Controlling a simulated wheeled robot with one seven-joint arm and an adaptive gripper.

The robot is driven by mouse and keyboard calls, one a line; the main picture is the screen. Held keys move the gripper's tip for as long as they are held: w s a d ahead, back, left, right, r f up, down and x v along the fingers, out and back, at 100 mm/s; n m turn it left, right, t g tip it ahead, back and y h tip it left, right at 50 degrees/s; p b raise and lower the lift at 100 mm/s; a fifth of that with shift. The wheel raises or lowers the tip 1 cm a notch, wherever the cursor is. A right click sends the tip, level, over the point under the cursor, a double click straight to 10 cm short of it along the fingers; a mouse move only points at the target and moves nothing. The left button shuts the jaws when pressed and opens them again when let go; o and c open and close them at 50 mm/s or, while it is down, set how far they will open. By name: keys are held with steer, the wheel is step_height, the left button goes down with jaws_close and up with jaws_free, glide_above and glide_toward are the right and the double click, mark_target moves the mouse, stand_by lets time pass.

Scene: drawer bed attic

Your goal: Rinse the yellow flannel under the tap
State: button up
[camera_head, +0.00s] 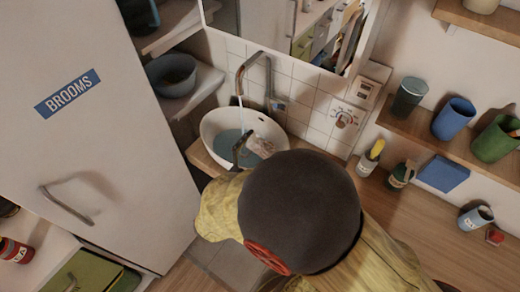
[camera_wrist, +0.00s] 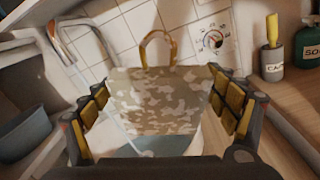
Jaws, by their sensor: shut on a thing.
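My gripper (camera_wrist: 158,92) is shut on a beige-and-white blotched cloth (camera_wrist: 160,112) with a yellow loop at its top; no plain yellow flannel shows. The cloth hangs between the two fingers, above the white basin (camera_head: 207,128). In the head view the cloth (camera_head: 263,146) is small and partly hidden by my gripper (camera_head: 250,148) and arm. The grey tap (camera_head: 263,62) arches over the basin, and a pale stream seems to fall from its spout. In the wrist view the tap (camera_wrist: 62,45) is left of the cloth. Bluish water (camera_head: 226,143) lies in the basin.
A tall cupboard labelled BROOMS (camera_head: 95,130) stands left of the basin. A shelf (camera_head: 440,150) with cups is on the right. Small bottles (camera_head: 370,158) stand on the wooden counter (camera_head: 440,235) right of the basin. A mirror (camera_head: 290,30) hangs above the tap.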

steer(key=shift+s+r, duration=0.15)
steer(key=shift+s, duration=0.15)
steer(key=w+a+f+b, duration=0.1)
steer(key=w+a+b, duration=0.1)
steer(key=w, duration=0.4)
steer(key=w+a+f+b, duration=0.2)
steer(key=w+a, duration=0.1)
steer(key=w, duration=0.4)
steer(key=shift+m+b, duration=0.3)
steer(key=shift+b, duration=0.05)
steer(key=shift+w, duration=0.1)
stand_by(0.6)
steer(key=shift+w+d, duration=0.2)
steer(key=shift+d, duration=0.35)
steer(key=shift+s+a, duration=0.1)
steer(key=shift+a, duration=0.1)
steer(key=shift+s+a, duration=0.15)
steer(key=shift+a, duration=0.25)
steer(key=shift+d, duration=0.2)
steer(key=shift+w+d, duration=0.25)
steer(key=shift+d, duration=0.15)
